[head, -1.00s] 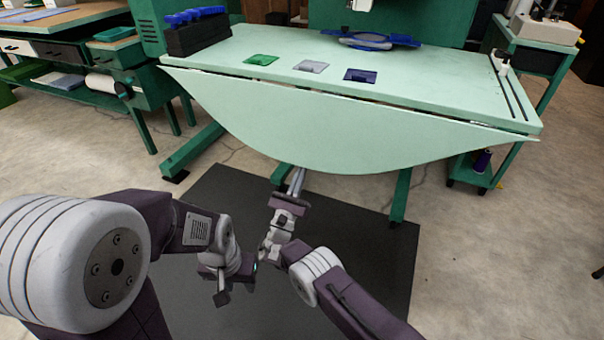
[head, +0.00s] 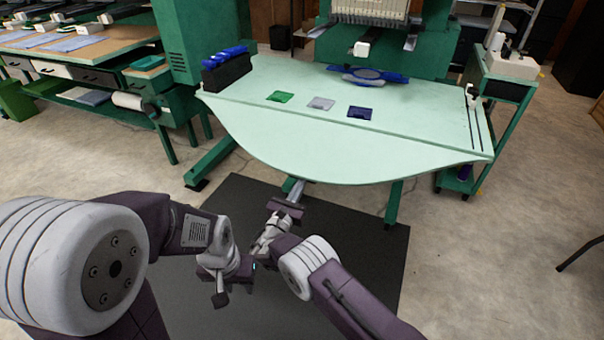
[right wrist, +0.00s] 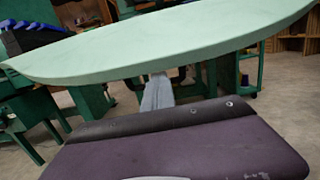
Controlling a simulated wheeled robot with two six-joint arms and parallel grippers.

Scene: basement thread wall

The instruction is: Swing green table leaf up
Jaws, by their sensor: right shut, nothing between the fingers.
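The pale green table leaf (head: 315,152) is a half-round panel along the front of the table (head: 420,115). In the head view it lies close to level with the tabletop. My right gripper (head: 294,188) is shut and empty, with its tips at the leaf's curved front edge, partly hidden under it. In the right wrist view the grey fingers (right wrist: 157,95) reach up to the underside of the leaf (right wrist: 170,42); whether they touch it I cannot tell. My left gripper (head: 221,292) hangs low over the dark mat, away from the leaf; its fingers are unclear.
Green (head: 281,97), grey (head: 321,103) and blue (head: 360,112) patches lie on the tabletop. A dark rack with blue tops (head: 227,70) stands at its left end. A green cart (head: 497,95) stands at right. The dark mat (head: 350,240) is clear.

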